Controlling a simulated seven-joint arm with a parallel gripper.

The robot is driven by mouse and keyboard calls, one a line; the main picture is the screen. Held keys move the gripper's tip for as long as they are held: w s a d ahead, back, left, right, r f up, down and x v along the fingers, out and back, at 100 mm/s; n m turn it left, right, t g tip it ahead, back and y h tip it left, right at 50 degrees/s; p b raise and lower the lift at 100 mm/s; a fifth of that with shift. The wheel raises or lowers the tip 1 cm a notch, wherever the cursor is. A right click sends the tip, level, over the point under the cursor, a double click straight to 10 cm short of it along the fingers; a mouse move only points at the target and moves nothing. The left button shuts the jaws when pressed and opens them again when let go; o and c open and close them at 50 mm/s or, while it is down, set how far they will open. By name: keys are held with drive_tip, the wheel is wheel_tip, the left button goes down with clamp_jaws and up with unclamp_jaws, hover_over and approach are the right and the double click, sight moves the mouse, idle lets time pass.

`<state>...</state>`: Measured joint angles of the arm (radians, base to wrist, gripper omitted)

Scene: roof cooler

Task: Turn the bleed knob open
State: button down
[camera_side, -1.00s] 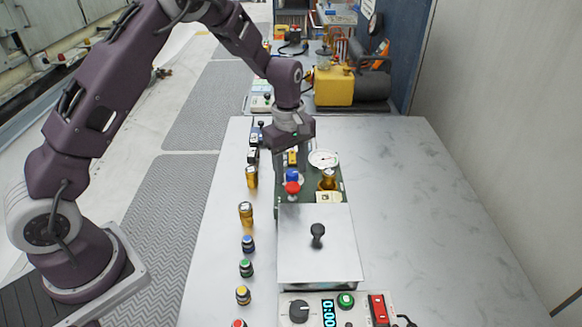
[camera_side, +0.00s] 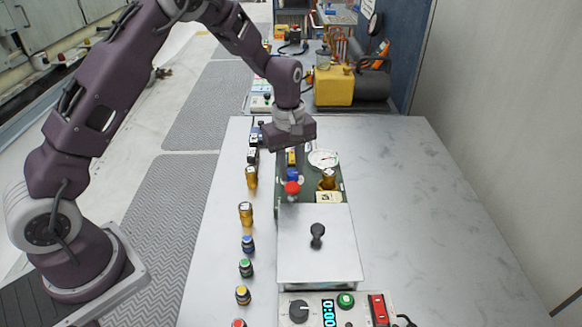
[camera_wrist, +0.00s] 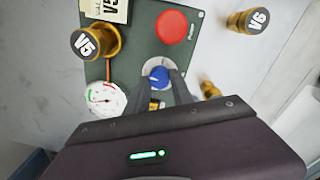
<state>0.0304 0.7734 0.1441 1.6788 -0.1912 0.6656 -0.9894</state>
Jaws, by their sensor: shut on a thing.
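The blue knob (camera_wrist: 158,76) sits on a pale round base on the green panel (camera_wrist: 140,45); I take it for the bleed knob. In the wrist view my gripper (camera_wrist: 159,80) has its two fingers on either side of the blue knob, shut on it. In the side view my gripper (camera_side: 291,168) points down over the panel, and the blue knob (camera_side: 292,175) shows just behind a red button (camera_side: 292,188). The fingers partly hide the knob, and I cannot read any mark of its angle.
A white gauge (camera_side: 323,159) and brass valve V5 (camera_wrist: 96,41) stand on the panel close to my fingers. Several brass valves and coloured-cap bottles line the panel's left in the side view. A metal cover with a black handle (camera_side: 317,235) lies in front. The table's right side is clear.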

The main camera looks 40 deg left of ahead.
drive_tip(key=m, duration=0.3)
drive_tip(key=shift+w+m, duration=0.1)
drive_tip(key=shift+m, duration=0.2)
drive_tip(key=m, duration=0.4)
drive_tip(key=shift+m, duration=0.3)
drive_tip(key=m, duration=0.4)
drive_tip(key=shift+w, duration=0.1)
drive_tip(key=shift+d+m, duration=0.1)
drive_tip(key=shift+m, duration=1.7)
drive_tip(key=shift+r+m, duration=0.1)
drive_tip(key=shift+m, duration=0.2)
drive_tip(key=c, duration=1.1)
unclamp_jaws()
